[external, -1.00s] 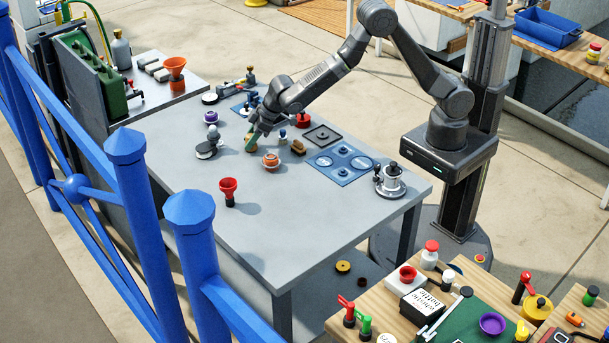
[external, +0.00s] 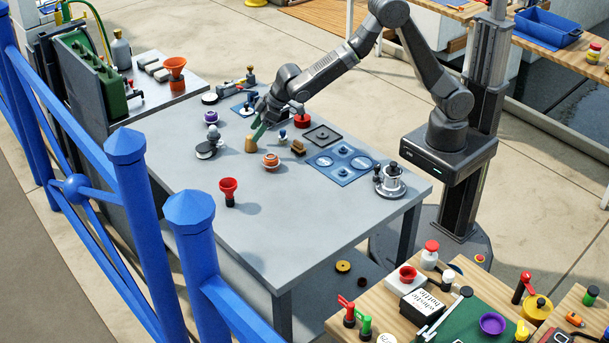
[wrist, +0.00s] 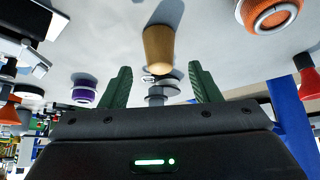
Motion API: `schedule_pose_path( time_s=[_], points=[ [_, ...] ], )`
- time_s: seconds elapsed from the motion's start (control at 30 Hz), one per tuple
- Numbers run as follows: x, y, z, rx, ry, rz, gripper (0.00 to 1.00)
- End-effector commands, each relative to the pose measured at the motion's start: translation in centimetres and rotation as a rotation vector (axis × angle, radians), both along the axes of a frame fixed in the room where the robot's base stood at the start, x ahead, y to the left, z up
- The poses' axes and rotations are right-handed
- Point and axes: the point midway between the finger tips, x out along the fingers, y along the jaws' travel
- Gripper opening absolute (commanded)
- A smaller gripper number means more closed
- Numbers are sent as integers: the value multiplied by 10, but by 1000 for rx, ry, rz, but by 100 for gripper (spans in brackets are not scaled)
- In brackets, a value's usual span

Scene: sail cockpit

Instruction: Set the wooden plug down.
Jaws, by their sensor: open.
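The wooden plug (external: 250,144) is a tan tapered piece standing on the grey table (external: 215,180). It also shows in the wrist view (wrist: 158,48), beyond and between the two green fingers. My gripper (external: 260,128) is just above and to the right of the plug in the external view. In the wrist view the fingers of my gripper (wrist: 160,88) are spread apart with nothing between their tips. The plug stands free of them.
Close by are an orange ringed piece (external: 271,161), a purple-topped piece (external: 211,117), a dark disc (external: 206,151) and a brown block (external: 298,147). A blue mat (external: 343,165) lies to the right. The table's front is clear.

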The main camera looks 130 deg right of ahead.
Motion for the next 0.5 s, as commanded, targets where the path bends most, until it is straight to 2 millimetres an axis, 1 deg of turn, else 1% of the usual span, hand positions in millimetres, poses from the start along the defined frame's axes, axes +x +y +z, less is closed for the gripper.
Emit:
schedule_pose_path(
  time_s=[0.03,0.2,0.33,0.5],
  points=[
    [-4,3,9,-2,-4,1,56],
    [-18,12,34,-1,-3,1,56],
    [-26,18,49,-1,-2,1,56],
    [-32,22,60,0,-1,1,56]
  ],
)
